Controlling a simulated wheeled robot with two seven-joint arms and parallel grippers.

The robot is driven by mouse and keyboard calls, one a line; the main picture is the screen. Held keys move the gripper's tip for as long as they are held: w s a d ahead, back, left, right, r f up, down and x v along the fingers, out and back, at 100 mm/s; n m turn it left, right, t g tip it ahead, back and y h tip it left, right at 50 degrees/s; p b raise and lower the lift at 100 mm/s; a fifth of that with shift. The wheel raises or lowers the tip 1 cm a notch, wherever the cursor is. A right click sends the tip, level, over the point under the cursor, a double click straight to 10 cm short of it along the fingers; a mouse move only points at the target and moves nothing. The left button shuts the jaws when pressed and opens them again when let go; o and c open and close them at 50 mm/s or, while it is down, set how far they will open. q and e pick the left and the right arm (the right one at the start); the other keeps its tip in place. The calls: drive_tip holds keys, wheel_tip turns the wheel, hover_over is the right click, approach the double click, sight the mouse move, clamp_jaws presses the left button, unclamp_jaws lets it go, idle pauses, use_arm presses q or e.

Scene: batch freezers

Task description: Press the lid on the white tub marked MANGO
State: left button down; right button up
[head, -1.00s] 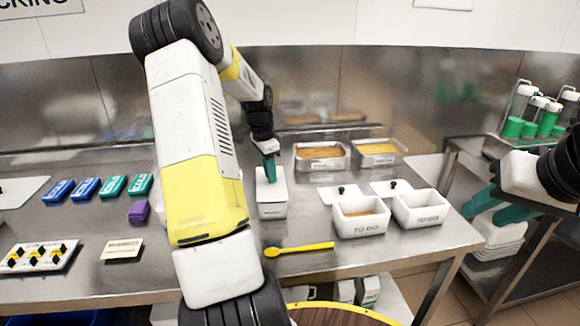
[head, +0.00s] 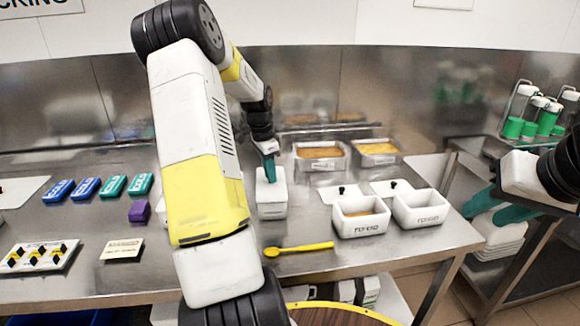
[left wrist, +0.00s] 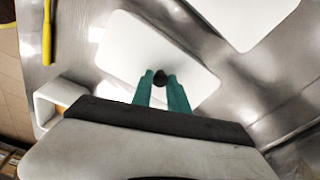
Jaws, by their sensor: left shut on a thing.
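The white tub (head: 271,211) stands upright on the steel table, near the middle of the head view. Its marking is too small to read. A white lid (left wrist: 143,48) with a black knob (left wrist: 160,78) shows in the left wrist view; in the head view the lid (head: 277,184) is at the tub's top. I cannot tell whether it is fully seated. My left gripper (head: 267,172) points down above the tub; in the left wrist view its teal fingers (left wrist: 160,88) are shut on the knob. My right gripper (head: 490,205) is off to the right, teal fingers apart, empty.
Two white tubs (head: 361,227) (head: 420,219) stand to the right, with loose knobbed lids (head: 340,193) (head: 391,187) behind them. A yellow spoon (head: 300,248) lies in front. Metal pans (head: 322,163) stand behind; a purple block (head: 139,211) and several coloured packs (head: 86,188) lie left.

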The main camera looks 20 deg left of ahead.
use_arm(q)
drive_tip(key=shift+f, duration=0.15)
idle(0.7)
drive_tip(key=c, duration=0.7)
unclamp_jaws()
drive_tip(key=shift+r, duration=3.55)
clamp_jaws()
drive_tip(key=shift+f, duration=0.4)
